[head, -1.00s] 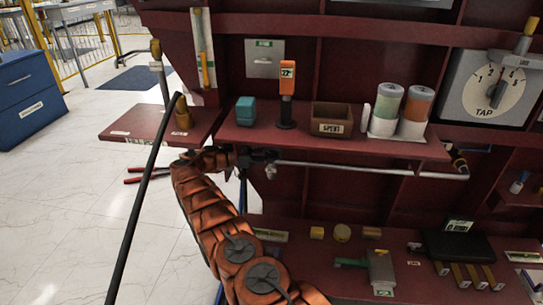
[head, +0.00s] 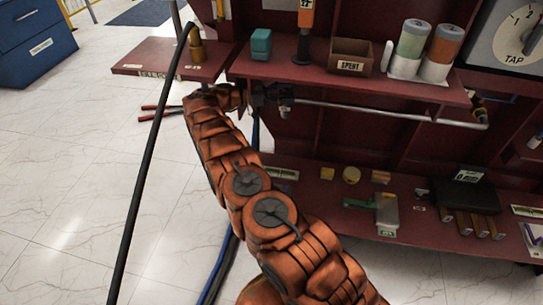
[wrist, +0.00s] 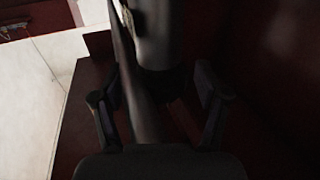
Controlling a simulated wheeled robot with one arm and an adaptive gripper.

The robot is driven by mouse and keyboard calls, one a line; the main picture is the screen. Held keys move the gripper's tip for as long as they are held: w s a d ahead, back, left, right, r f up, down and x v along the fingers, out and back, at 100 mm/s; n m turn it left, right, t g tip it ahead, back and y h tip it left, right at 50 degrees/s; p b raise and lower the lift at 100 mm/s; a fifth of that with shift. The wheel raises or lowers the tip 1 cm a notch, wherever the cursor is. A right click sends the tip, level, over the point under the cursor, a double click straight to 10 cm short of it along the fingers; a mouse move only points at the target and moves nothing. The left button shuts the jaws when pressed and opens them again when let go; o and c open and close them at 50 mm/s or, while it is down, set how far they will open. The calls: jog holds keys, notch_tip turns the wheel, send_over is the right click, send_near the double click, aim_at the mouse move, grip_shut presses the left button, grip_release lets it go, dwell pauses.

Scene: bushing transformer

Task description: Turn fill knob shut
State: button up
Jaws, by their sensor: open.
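My gripper (head: 268,95) is under the front edge of the red shelf, by the left end of a grey pipe (head: 385,113). In the wrist view my gripper (wrist: 158,112) is open, with one dark finger on each side. A dark grey cylindrical part (wrist: 155,35) reaches down from the top of that view, its lower end between or just beyond the fingers. I cannot tell whether the fingers touch it. A blurred lighter bar runs beside it on the left. No part is clearly readable as the fill knob; my arm and gripper hide much of that spot.
The upper red shelf (head: 330,82) holds a teal block (head: 261,44), an orange-topped tool, a SPENT box (head: 350,58) and two canisters. A black hose (head: 150,160) stands left of my arm. A lower shelf (head: 325,215) holds small parts. White floor is open at left.

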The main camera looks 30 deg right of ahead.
jog(key=shift+n+t+h+p, duration=0.55)
jog(key=shift+n+t, duration=0.55)
jog(key=shift+t, duration=0.6)
jog(key=shift+a+t, duration=0.1)
jog(key=shift+t, duration=0.2)
jog(key=shift+r+n+t+p, duration=0.1)
jog(key=shift+n+t+p, duration=0.4)
jog(key=shift+p, duration=0.05)
jog(key=shift+n+t+p, duration=0.6)
jog(key=shift+t+p, duration=0.05)
jog(key=shift+t, duration=0.25)
jog(key=shift+n+t+p, duration=0.5)
jog(key=shift+t+p, duration=0.15)
jog(key=shift+t, duration=0.15)
jog(key=shift+n+t+p, duration=0.3)
jog(key=shift+t+p, duration=0.1)
jog(key=shift+t, duration=0.1)
jog(key=shift+t, duration=0.3)
jog(key=shift+n+t+y+p, duration=0.35)
jog(key=shift+n+t+p, duration=0.55)
jog(key=shift+n+t, duration=0.45)
jog(key=shift+t, duration=0.45)
